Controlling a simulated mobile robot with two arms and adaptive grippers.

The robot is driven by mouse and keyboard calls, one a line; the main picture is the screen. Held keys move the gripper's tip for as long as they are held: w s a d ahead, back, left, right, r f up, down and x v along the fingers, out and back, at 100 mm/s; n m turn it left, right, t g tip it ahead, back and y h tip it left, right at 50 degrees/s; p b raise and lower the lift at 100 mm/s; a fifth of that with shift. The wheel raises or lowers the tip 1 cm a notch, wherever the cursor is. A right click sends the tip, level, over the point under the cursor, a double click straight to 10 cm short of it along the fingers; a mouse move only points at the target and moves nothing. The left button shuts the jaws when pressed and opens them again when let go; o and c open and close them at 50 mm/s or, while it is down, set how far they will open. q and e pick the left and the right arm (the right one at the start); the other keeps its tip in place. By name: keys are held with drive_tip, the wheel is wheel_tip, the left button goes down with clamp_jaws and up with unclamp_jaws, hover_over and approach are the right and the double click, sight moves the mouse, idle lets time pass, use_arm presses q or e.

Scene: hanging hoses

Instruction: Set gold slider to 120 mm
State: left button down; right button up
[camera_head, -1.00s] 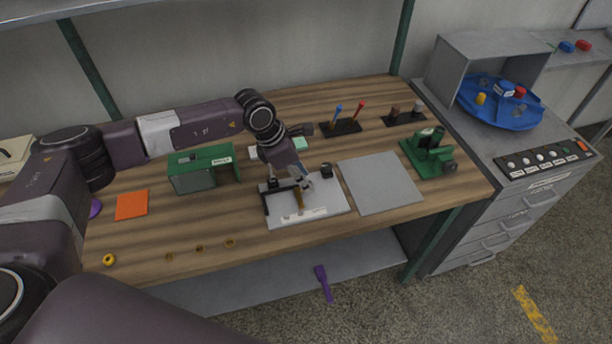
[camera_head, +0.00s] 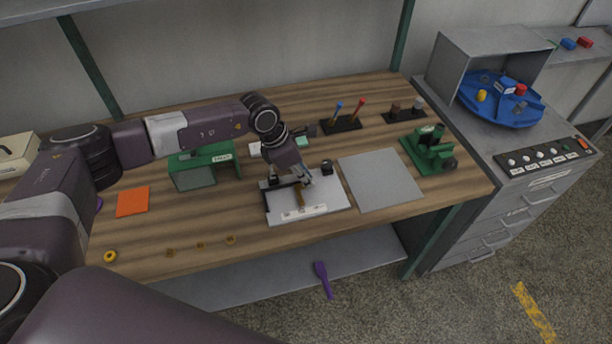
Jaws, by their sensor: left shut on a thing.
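The gold slider (camera_head: 301,199) shows as a narrow gold-brown piece on a white plate fixture (camera_head: 325,208) at the middle front of the bench. A dark rail and dark end posts stand on the plate. My left gripper (camera_head: 302,183) points down over the fixture and is shut on the top of the gold slider. The fingers hide part of the slider and rail. A small label strip lies at the plate's front, but its scale marks are too small to read. My right gripper is not in view.
A grey square plate (camera_head: 380,180) lies right of the fixture, with a green device (camera_head: 430,149) beyond it. A green housing (camera_head: 203,166) stands to the left. Black holders with blue and red handles (camera_head: 342,124) stand behind. Several small gold rings lie along the front edge.

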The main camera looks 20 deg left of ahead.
use_arm(q)
drive_tip(key=w+d+b, duration=0.2)
drive_tip(key=d, duration=0.1)
drive_tip(key=shift+w+d+r, duration=0.1)
drive_tip(key=shift+w+d, duration=0.15)
drive_tip(key=c, duration=1.9)
unclamp_jaws()
drive_tip(key=shift+s, duration=0.1)
drive_tip(key=shift+a, duration=0.1)
drive_tip(key=shift+v, duration=4)
